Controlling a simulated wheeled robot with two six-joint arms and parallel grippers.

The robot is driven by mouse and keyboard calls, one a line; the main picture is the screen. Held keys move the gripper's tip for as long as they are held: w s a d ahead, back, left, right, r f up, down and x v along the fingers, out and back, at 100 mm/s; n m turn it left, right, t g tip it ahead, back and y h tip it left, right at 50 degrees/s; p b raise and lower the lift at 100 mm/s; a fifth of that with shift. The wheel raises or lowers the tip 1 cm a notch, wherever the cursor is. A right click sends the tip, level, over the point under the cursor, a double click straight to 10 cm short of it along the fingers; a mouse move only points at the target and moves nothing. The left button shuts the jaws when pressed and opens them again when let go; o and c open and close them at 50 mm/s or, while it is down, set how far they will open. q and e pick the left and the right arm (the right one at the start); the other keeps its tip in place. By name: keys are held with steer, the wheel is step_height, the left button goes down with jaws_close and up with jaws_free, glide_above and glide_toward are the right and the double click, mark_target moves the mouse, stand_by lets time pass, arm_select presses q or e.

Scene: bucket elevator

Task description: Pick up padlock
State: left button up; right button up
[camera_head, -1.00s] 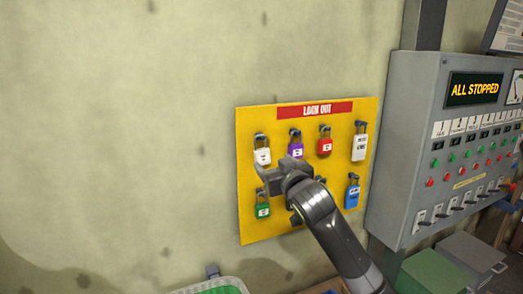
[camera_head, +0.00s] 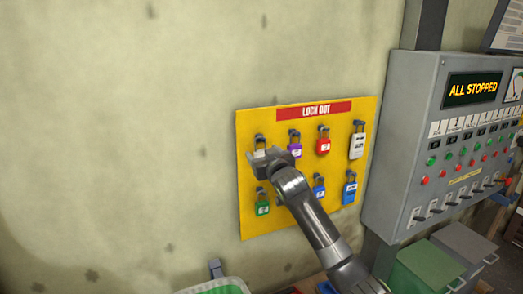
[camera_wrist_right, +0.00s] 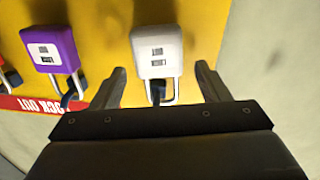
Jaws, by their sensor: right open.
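The yellow lock-out board (camera_head: 330,180) hangs on the wall with several padlocks on its hooks. My right gripper (camera_head: 264,157) is at the board's upper left, over the white padlock, which it mostly hides in the head view. In the right wrist view, the white padlock (camera_wrist_right: 157,50) hangs by its shackle between the two open fingers of my right gripper (camera_wrist_right: 162,88), with gaps on both sides. The purple padlock (camera_head: 295,150) hangs to its right in the head view; it also shows in the right wrist view (camera_wrist_right: 52,50). My left gripper is out of view.
A red padlock (camera_head: 323,145), a green one (camera_head: 262,208) and two blue ones (camera_head: 319,192) (camera_head: 350,193) hang nearby. A white tag (camera_head: 357,145) hangs top right. The grey control panel (camera_head: 440,150) reading ALL STOPPED stands right of the board. Bare wall lies left.

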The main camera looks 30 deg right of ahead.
steer(key=shift+w, duration=0.4)
steer(key=shift+c, duration=0.3)
steer(key=c, duration=1.1)
steer(key=shift+c, duration=0.3)
steer(key=shift+r+b, duration=0.6)
steer(key=shift+b, duration=0.15)
steer(key=s+a+b, duration=0.2)
steer(key=s+b, duration=0.4)
steer(key=s, duration=1.2)
steer(key=shift+a+r, duration=0.1)
steer(key=shift+a, duration=0.05)
